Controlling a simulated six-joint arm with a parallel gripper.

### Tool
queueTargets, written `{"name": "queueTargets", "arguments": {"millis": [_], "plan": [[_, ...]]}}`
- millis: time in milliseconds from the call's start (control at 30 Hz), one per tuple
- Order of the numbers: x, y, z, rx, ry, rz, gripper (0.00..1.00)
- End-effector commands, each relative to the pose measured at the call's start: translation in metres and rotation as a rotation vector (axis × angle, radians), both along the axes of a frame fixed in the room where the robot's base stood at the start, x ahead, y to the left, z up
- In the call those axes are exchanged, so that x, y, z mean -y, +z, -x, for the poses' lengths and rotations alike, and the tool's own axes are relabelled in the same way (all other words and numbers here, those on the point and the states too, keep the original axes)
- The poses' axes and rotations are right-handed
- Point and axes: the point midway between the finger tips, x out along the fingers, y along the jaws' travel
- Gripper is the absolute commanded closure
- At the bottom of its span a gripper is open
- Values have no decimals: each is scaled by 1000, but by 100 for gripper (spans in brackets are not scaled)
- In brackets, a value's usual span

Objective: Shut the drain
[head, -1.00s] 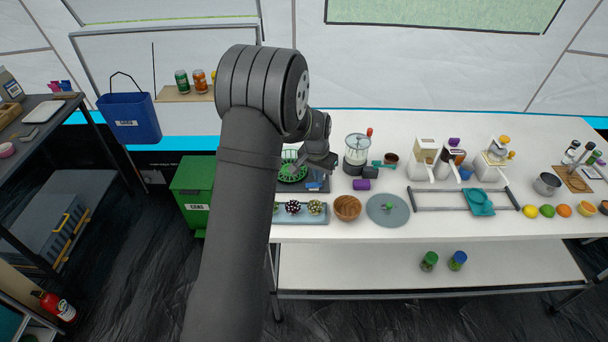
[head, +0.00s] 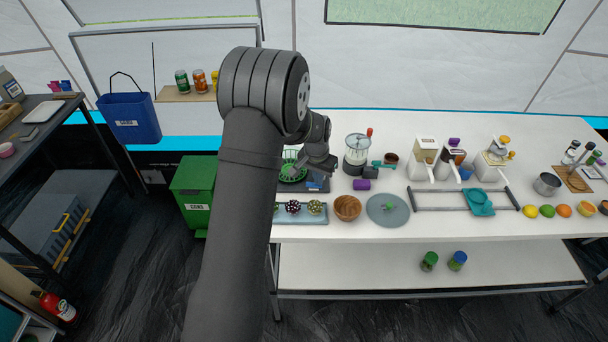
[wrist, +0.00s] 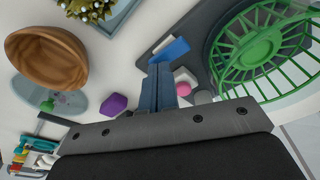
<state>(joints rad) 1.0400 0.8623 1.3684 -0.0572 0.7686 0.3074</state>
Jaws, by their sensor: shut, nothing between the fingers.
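A green slatted basket (head: 291,172) sits on a dark tray at the left end of the white table. It shows in the wrist view (wrist: 262,45) at upper right. A blue tab (wrist: 176,50) beside a white one is at the dark tray's (wrist: 208,22) edge; it also shows in the head view (head: 314,186). I cannot tell whether the blue tab belongs to a drain, or its state. A small pink ball (wrist: 184,88) is near the basket. My gripper (wrist: 160,68) is shut and empty, its tips close to the blue tab in the picture; whether they touch is unclear.
A wooden bowl (head: 347,207), a purple block (head: 361,185) and a jar-topped machine (head: 357,150) stand to the right. A pale tray (head: 300,219) with spiky balls lies in front. The table front edge is close to the bowl.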

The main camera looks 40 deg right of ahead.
Motion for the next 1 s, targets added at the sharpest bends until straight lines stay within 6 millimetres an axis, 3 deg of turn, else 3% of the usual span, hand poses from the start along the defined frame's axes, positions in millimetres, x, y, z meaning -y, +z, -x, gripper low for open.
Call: {"name": "queueTargets", "arguments": {"millis": [700,1000], "plan": [[1,59,0,2,0,3,100],[0,67,0,0,0,1,100]]}}
